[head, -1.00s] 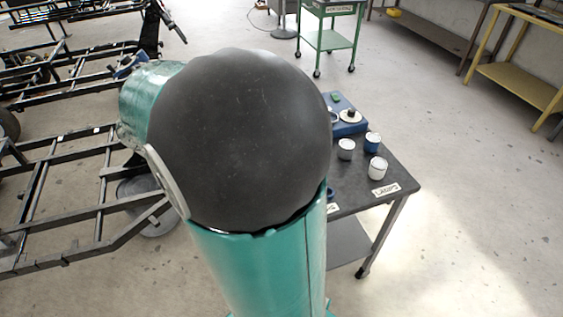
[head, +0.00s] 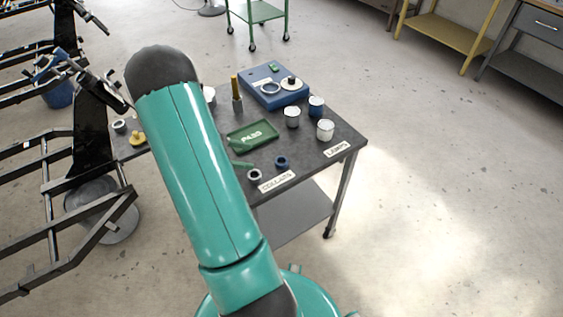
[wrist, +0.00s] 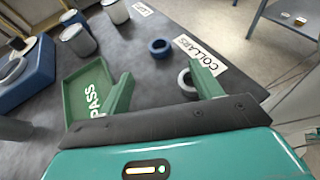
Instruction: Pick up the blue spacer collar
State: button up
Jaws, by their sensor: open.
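The blue spacer collar (head: 281,162) lies flat on the dark table near its front edge, behind the COLLARS label. In the wrist view the blue collar (wrist: 160,47) is ahead of my gripper (wrist: 164,88), roughly between the lines of its two green fingers but beyond their tips. The fingers are spread apart with nothing held. A grey-white collar (wrist: 184,79) shows close beside the right finger, partly hidden by it. In the head view my arm hides most of my gripper.
The green PASS tray (head: 252,134) is left of the collars. White and blue cups (head: 292,117) and a blue fixture (head: 272,88) stand farther back. The COLLARS label (wrist: 201,55) is right of the blue collar. Dark table surface around the blue collar is clear.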

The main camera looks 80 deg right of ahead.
aim_at(279, 161)
jog(key=x, duration=1)
jog(key=shift+s+f, duration=0.1)
jog(key=shift+f, duration=0.1)
jog(key=c, duration=1.1)
jog(key=shift+r, duration=0.1)
